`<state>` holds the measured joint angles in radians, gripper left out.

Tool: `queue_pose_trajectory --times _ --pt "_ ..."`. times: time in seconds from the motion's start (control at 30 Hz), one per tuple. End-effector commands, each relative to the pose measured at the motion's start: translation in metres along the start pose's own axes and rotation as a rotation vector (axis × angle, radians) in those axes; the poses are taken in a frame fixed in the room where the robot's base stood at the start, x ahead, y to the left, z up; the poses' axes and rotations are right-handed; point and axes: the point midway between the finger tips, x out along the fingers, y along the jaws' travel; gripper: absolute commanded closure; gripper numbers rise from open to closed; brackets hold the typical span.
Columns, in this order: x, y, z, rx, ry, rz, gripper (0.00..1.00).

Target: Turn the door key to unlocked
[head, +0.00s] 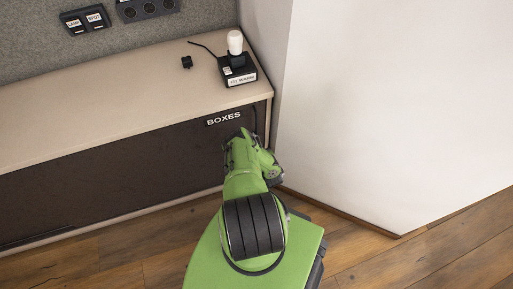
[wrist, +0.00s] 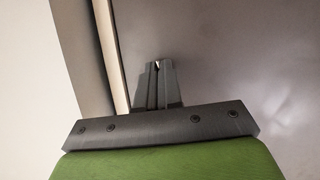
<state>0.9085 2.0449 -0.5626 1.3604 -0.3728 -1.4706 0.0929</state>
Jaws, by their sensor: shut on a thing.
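The dark cabinet door (head: 110,165), with a "BOXES" label (head: 223,118) near its upper right corner, is closed beneath the light top. My gripper (wrist: 157,66) is at the door's right part, close to its edge. In the wrist view the two grey fingers are nearly together, shut on a small pale bit of metal, the key (wrist: 157,64), of which only a tip shows. The fingers hide the rest of the key and the lock, so I cannot tell the key's angle. In the head view my green arm covers the key.
On the cabinet top (head: 110,95) stand a black device with a white knob (head: 235,42) and a small black block (head: 187,62). Switches (head: 85,19) are on the grey panel. A white wall (head: 400,110) stands close on the right. Wooden floor lies in front.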

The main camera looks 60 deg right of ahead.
Motion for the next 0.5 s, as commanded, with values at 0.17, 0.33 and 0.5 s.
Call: queue_pose_trajectory --times 0.17,0.33,0.5 --pt "-0.0001 0.0003 0.0004 0.044 0.001 -0.019 1.0" --pt "-0.0002 0.0005 0.0003 0.064 0.001 -0.026 1.0" --pt "-0.0002 0.0006 0.0003 0.067 0.001 -0.026 1.0"
